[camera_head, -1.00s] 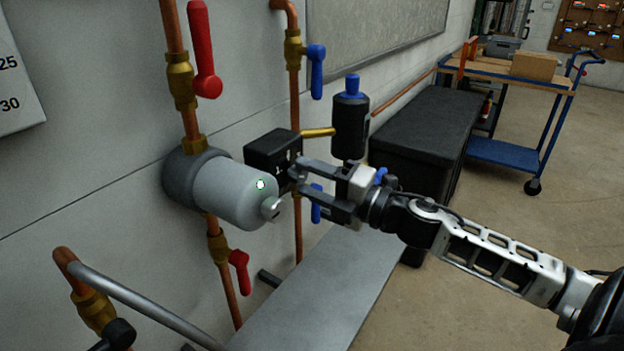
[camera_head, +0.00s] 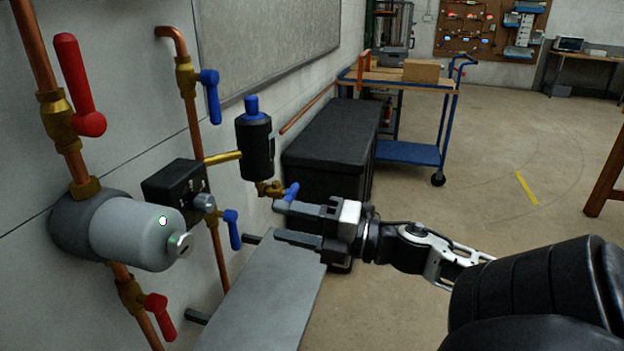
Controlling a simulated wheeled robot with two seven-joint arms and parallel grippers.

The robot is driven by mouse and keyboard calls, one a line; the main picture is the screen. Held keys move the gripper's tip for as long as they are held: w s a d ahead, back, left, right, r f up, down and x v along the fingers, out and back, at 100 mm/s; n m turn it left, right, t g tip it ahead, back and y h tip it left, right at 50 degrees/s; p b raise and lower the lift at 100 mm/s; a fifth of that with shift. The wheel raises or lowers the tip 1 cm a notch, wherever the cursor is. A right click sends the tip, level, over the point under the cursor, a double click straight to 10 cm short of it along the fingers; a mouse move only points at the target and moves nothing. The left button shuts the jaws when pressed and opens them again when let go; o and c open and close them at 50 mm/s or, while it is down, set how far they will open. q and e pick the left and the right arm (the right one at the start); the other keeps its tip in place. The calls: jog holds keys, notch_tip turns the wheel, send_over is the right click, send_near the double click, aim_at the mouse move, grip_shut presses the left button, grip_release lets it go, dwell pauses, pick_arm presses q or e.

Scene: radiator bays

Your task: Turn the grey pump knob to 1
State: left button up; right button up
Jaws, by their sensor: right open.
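A grey pump (camera_head: 132,235) sits on the copper pipe at the left, with a small green-white light and a metal piece on its end (camera_head: 180,244). A black box (camera_head: 172,184) beside it carries a small grey knob (camera_head: 204,202) on its front, with faint marks around it. The marks are too small to read, so I cannot tell the knob's setting. My right gripper (camera_head: 277,221) is open and empty, to the right of the knob and apart from it. My left gripper is not in view.
Red valve handles (camera_head: 78,85) and blue valve handles (camera_head: 211,97) stick out from the pipes around the pump. A black cylinder with a blue cap (camera_head: 255,140) hangs right of the box. A grey bench (camera_head: 262,290) lies below. A black chest (camera_head: 330,140) and blue cart (camera_head: 408,152) stand behind.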

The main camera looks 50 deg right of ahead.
jog(key=v, duration=0.3)
jog(key=shift+s+d, duration=0.1)
jog(key=shift+s, duration=0.15)
dwell(0.4)
